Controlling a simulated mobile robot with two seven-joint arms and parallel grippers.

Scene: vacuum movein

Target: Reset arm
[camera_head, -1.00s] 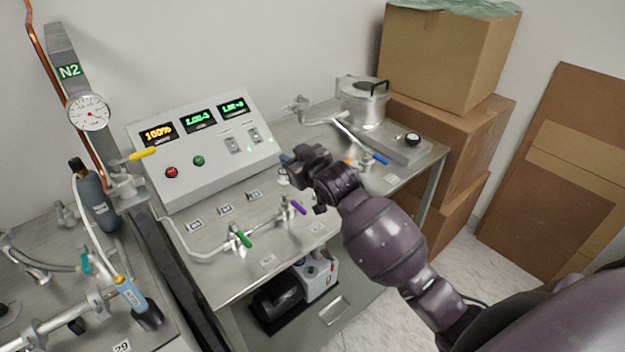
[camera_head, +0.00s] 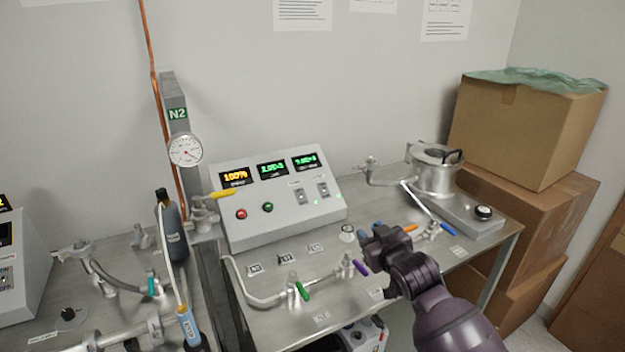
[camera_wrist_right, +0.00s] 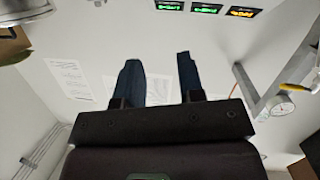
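My right gripper (camera_head: 370,237) is over the right part of the metal bench (camera_head: 330,262), near the valves. In the right wrist view its two dark fingers (camera_wrist_right: 161,75) stand apart with nothing between them. The purple valve handle (camera_head: 360,267) lies just left of and below the gripper in the head view, and the orange (camera_head: 411,228) and blue (camera_head: 448,229) handles lie to its right. I cannot tell the exact gap between them and the gripper. My left gripper is not in view.
A control box (camera_head: 275,200) with lit displays stands at the back of the bench. A metal pot (camera_head: 434,172) and stacked cardboard boxes (camera_head: 530,125) are at the right. A green handle (camera_head: 301,291) sits at the front. The N2 gauge (camera_head: 186,150) stands on the left.

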